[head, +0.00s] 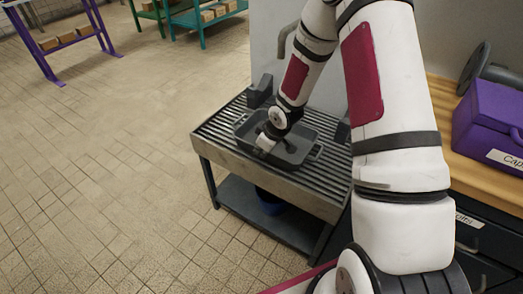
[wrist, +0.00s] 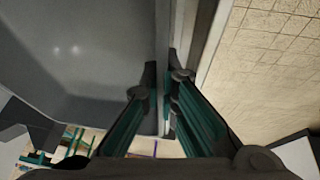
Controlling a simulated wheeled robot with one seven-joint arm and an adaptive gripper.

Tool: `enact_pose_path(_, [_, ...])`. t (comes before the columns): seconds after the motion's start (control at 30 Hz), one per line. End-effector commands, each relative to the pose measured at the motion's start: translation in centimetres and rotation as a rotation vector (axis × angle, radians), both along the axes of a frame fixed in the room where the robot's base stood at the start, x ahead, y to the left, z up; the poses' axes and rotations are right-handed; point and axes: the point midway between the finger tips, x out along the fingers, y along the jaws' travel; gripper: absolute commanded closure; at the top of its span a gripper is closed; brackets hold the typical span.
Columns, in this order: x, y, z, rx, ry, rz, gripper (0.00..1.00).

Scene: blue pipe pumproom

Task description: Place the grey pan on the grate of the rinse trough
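The grey pan (head: 297,153) is a dark rectangular pan with a handle at its right end. In the head view it lies level over the slatted grate (head: 222,130) of the rinse trough (head: 265,181), seemingly resting on it. My gripper (head: 264,144) reaches down at the pan's near left side, and my arm hides part of the pan. In the wrist view the pan's inside (wrist: 85,60) fills the left, and the fingers of my gripper (wrist: 165,76) close around its side wall, one inside and one outside. Contact at the fingertips is dark and hard to see.
Dark upright blocks (head: 260,90) stand at the trough's back edge. A purple box (head: 492,120) sits on a wooden-topped cabinet (head: 455,160) at right. A blue container (head: 270,200) is under the trough. The tiled floor (head: 100,170) at left is clear.

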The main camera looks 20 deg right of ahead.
Motion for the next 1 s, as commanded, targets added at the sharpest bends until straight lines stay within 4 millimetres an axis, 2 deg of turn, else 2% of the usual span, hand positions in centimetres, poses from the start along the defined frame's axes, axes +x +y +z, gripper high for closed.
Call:
enact_pose_path(0.03, [0.0, 0.0, -0.1, 0.000, 0.000, 0.000, 0.89])
enact_pose_path(0.1, [0.0, 0.0, 0.0, 0.000, 0.001, 0.000, 0.75])
enact_pose_path(0.5, [0.0, 0.0, 0.5, -0.001, 0.001, 0.000, 0.75])
enact_pose_path(0.67, [-1.0, -0.4, 2.8, 0.000, 0.000, -0.001, 0.75])
enact_pose_path(1.0, [-3.6, -1.3, 9.1, -0.001, -0.001, -0.003, 0.75])
